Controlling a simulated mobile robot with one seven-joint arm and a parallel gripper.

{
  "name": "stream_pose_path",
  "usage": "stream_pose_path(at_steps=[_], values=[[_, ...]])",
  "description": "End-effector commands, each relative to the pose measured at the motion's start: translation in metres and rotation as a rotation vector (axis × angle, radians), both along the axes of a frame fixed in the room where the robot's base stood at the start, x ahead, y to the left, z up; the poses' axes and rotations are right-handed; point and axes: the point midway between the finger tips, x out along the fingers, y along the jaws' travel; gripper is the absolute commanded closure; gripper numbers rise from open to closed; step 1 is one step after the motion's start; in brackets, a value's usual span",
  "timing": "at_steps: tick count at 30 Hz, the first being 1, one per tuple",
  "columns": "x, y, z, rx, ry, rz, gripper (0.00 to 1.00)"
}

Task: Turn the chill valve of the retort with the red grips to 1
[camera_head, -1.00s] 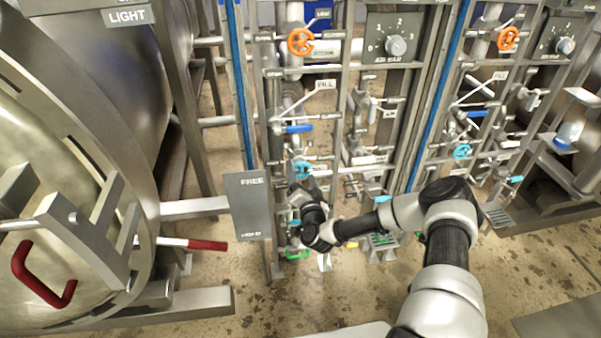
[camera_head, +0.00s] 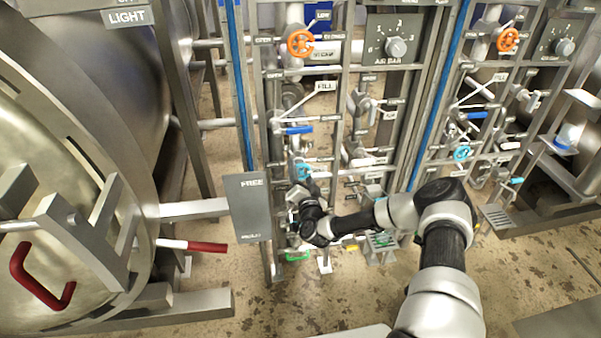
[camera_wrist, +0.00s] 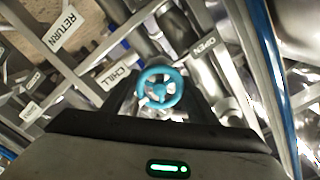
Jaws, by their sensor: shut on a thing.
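The chill valve is a small light-blue handwheel (camera_wrist: 159,90), beside a white CHILL label (camera_wrist: 117,75) in the wrist view. In the head view the light-blue wheel (camera_head: 302,171) sits low on the pipe rack beside the retort with the red grips (camera_head: 40,284). My gripper (camera_head: 304,188) is at this wheel and shut on it, with a dark finger on either side in the wrist view. The fingertips' contact is partly hidden. I cannot read any position mark for the valve.
An orange wheel (camera_head: 300,43) and a blue FILL lever (camera_head: 298,130) are higher on the same rack. A grey FREE panel (camera_head: 248,206) stands close left of my gripper. A red-gripped lever (camera_head: 207,247) is lower left. A second similar rack with another light-blue wheel (camera_head: 462,153) is at right.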

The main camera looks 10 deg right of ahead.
Motion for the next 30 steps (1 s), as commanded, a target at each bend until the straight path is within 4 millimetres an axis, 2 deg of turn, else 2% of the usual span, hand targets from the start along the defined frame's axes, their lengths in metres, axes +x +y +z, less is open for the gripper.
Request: stream_pose_path(at_steps=[11,30], values=[[0.0007,0.0007,0.0015,-0.202,-0.004,0.002,0.7],[0.0006,-0.0001,0.0,-0.781,-0.005,0.0,0.7]])
